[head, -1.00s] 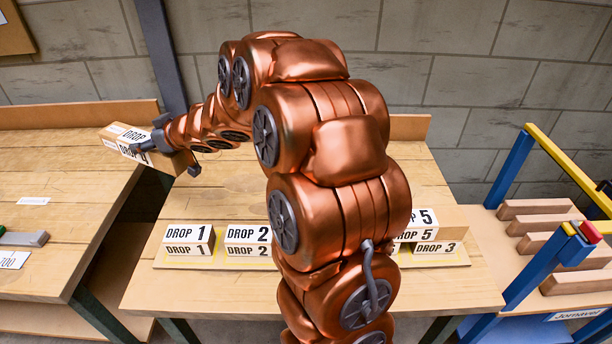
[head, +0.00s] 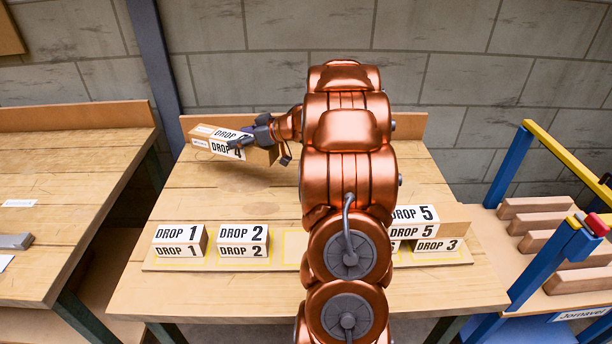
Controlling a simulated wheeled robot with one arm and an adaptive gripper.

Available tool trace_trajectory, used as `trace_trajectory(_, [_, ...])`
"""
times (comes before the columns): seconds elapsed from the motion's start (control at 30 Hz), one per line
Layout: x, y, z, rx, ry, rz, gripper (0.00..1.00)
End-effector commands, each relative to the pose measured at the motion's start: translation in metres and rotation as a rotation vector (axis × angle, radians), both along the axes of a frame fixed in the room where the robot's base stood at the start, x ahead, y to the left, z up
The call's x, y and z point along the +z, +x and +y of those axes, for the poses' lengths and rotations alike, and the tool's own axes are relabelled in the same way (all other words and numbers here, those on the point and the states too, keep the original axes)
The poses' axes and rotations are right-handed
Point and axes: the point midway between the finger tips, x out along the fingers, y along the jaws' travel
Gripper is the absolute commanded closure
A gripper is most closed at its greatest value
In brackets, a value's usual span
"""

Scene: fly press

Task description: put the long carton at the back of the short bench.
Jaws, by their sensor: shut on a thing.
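The long carton (head: 212,137), a brown box with white labels that seem to read DROP 4, is in my gripper (head: 250,143) in the head view. My gripper is shut on its right part. The carton lies lengthwise, slightly tilted, over the back left of the middle bench (head: 200,205). A soft shadow on the wood below suggests it is held above the top. The middle bench, which seems to be the short one, has a low wooden back board (head: 412,126). My arm hides the middle of this bench.
Another bench (head: 70,190) is at left, across a gap. A blue-and-yellow rack (head: 518,165) stands at right.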

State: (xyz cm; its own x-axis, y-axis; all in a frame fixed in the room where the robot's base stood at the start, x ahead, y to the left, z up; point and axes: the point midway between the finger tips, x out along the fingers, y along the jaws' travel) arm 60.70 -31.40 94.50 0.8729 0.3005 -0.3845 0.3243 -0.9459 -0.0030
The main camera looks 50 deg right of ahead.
Motion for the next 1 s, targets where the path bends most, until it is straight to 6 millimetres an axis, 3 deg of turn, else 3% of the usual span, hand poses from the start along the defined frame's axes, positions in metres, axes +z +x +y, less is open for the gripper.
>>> trace_trajectory(0.17, [-0.015,-0.006,-0.008,0.004,0.003,-0.003,0.97])
trace_trajectory(0.4, [-0.051,-0.006,-0.008,0.005,0.004,-0.005,0.97])
trace_trajectory(1.0, [-0.104,-0.006,-0.007,0.004,-0.001,-0.003,0.97])
